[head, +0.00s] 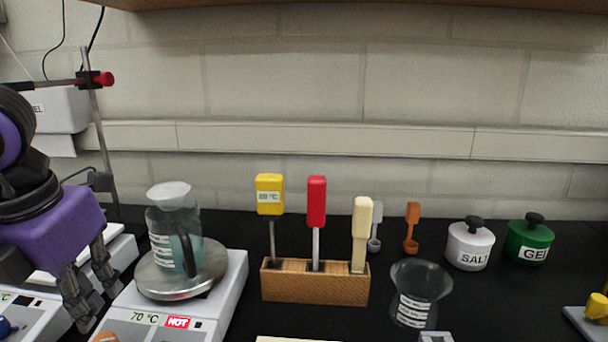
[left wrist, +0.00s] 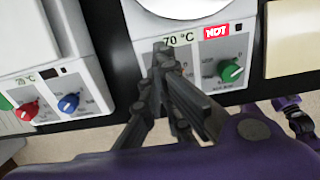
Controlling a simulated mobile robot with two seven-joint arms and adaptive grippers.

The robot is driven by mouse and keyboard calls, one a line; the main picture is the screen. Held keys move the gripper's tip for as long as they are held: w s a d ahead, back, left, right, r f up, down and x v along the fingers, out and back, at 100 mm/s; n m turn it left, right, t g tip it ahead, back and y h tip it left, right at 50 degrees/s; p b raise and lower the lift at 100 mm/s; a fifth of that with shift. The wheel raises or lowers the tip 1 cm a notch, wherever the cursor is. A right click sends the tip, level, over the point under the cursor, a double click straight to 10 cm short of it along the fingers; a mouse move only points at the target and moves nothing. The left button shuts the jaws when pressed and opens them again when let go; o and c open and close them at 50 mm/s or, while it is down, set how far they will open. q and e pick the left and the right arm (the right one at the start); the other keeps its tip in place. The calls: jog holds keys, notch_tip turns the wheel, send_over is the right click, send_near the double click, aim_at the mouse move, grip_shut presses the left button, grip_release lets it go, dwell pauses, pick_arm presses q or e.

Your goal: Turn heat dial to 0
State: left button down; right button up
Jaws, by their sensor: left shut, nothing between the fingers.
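A white hotplate (head: 230,300) shows 70 °C and a red HOT sign in the head view; it also shows in the left wrist view (left wrist: 195,65). A green dial (left wrist: 230,70) sits at the right of its front panel. An orange dial (head: 105,337) shows at the bottom edge of the head view; in the left wrist view my fingers cover that side of the panel. My left gripper (head: 98,306) is shut and empty; its fingertips (left wrist: 160,48) are over the panel's left part. I cannot tell whether they touch it. The dial labels are too small to read.
A glass pitcher (head: 172,235) with liquid stands on the hotplate. Left of it is another white device with a red dial (left wrist: 27,110) and a blue dial (left wrist: 69,102). A metal stand (head: 100,150) rises behind. A wooden block (head: 315,285) with tools and a glass beaker (head: 420,290) stand to the right.

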pick_arm(q)
jog(key=p+v, duration=0.1)
jog(key=v, duration=0.2)
jog(key=shift+r+p, duration=0.15)
jog(key=shift+p, duration=0.25)
pick_arm(e)
jog(key=r, duration=0.1)
jog(key=w+r, duration=0.1)
jog(key=shift+w+r, duration=0.2)
jog(key=shift+r, duration=0.2)
